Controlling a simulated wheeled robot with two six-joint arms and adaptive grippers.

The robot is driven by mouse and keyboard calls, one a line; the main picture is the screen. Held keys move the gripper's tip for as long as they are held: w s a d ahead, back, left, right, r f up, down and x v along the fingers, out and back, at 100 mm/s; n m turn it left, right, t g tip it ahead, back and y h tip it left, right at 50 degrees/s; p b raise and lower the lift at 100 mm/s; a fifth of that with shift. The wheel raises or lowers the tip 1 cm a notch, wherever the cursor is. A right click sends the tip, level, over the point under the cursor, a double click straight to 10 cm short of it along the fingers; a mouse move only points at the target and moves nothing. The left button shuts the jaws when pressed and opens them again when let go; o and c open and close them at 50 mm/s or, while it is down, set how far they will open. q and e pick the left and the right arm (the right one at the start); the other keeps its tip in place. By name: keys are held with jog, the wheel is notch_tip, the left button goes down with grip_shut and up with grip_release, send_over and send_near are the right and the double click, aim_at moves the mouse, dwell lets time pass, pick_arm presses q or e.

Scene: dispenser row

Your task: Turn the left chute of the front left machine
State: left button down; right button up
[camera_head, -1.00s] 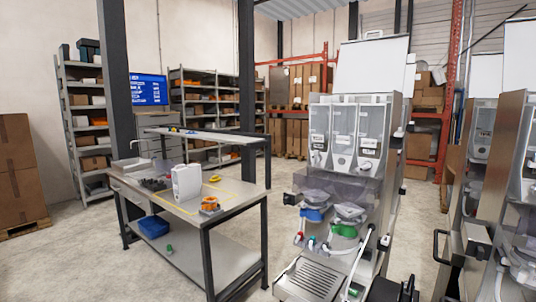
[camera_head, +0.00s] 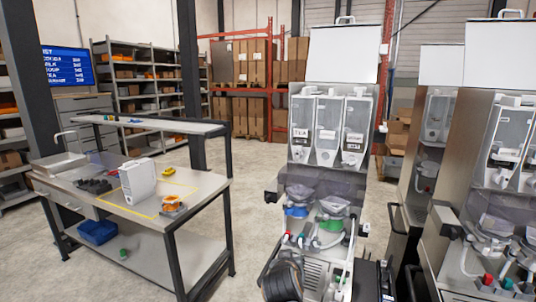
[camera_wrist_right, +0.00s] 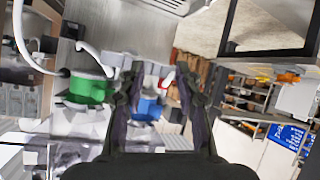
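The front left machine (camera_head: 335,52) stands right of centre in the head view. It has three clear canisters, and the left canister (camera_head: 301,115) has a white chute (camera_head: 298,152) at its bottom. Which way the chute points is too small to tell. Below are a blue-collared bowl (camera_head: 297,211) and a green-collared bowl (camera_head: 331,225). In the right wrist view, which is upside down, my right gripper (camera_wrist_right: 163,85) is open with nothing between its fingers. The blue collar (camera_wrist_right: 148,108) shows beyond the fingers and the green collar (camera_wrist_right: 88,91) to their left. My left gripper is not in view.
Other machines (camera_head: 482,150) stand close on the right. A dark ribbed part of my arm covers the machine's lower front.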

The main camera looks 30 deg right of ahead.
jog(key=w+d+r+m+t+h, duration=0.1)
jog(key=w+r+m+h, duration=0.15)
jog(key=r, duration=0.45)
jog(key=w+d+r+m+t+h, duration=0.1)
jog(key=w+r, duration=0.2)
jog(key=r, duration=0.4)
jog(key=m+h, duration=0.2)
jog(key=h, duration=0.1)
send_near(297, 156)
jog(key=shift+n, duration=0.25)
jog(key=p+x, duration=0.5)
jog(key=x, duration=0.4)
jog(key=shift+r, duration=0.15)
grip_shut()
